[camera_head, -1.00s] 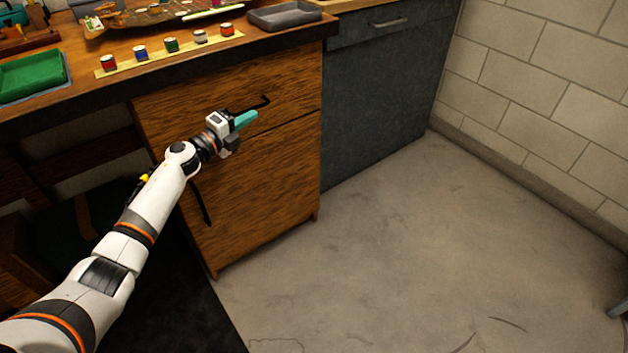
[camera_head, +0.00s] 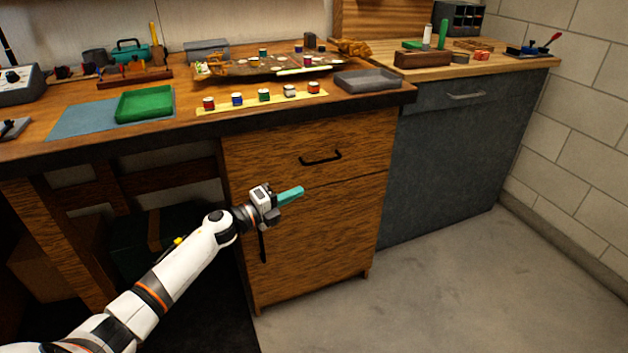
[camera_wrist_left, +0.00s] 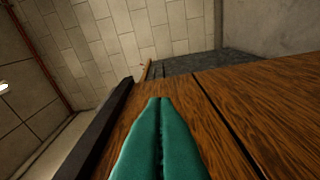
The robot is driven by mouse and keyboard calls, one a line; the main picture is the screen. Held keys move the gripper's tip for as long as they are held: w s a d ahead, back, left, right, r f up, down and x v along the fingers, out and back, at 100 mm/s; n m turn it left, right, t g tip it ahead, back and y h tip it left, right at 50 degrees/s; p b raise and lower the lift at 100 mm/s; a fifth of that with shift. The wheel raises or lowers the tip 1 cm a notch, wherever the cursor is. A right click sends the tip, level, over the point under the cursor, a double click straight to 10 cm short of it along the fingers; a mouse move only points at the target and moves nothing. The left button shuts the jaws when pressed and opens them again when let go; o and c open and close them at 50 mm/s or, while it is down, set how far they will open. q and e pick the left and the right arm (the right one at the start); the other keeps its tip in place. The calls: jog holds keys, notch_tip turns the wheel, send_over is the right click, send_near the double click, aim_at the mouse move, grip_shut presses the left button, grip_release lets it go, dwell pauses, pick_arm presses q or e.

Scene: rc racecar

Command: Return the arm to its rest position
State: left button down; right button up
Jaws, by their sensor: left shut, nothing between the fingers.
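My left arm (camera_head: 178,272) comes in from the lower left in the head view. My left gripper (camera_head: 291,193) has teal fingers that are shut and empty. It shows in front of the wooden drawer cabinet (camera_head: 350,225), below the black handle (camera_head: 320,159) of its upper drawer. In the left wrist view the two teal fingers (camera_wrist_left: 160,140) lie together, with the brown wood grain of the cabinet front (camera_wrist_left: 265,90) beside them. I cannot tell the exact gap to the cabinet. My right gripper is not in view.
The wooden bench (camera_head: 215,128) above carries a green tray (camera_head: 145,104), a grey tray (camera_head: 368,80) and several small jars on a yellow strip (camera_head: 262,104). A dark grey cabinet (camera_head: 450,150) stands to the right. The concrete floor (camera_head: 460,290) at the lower right is clear.

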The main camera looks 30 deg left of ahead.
pick_arm(q)
jog(key=shift+s+a, duration=0.1)
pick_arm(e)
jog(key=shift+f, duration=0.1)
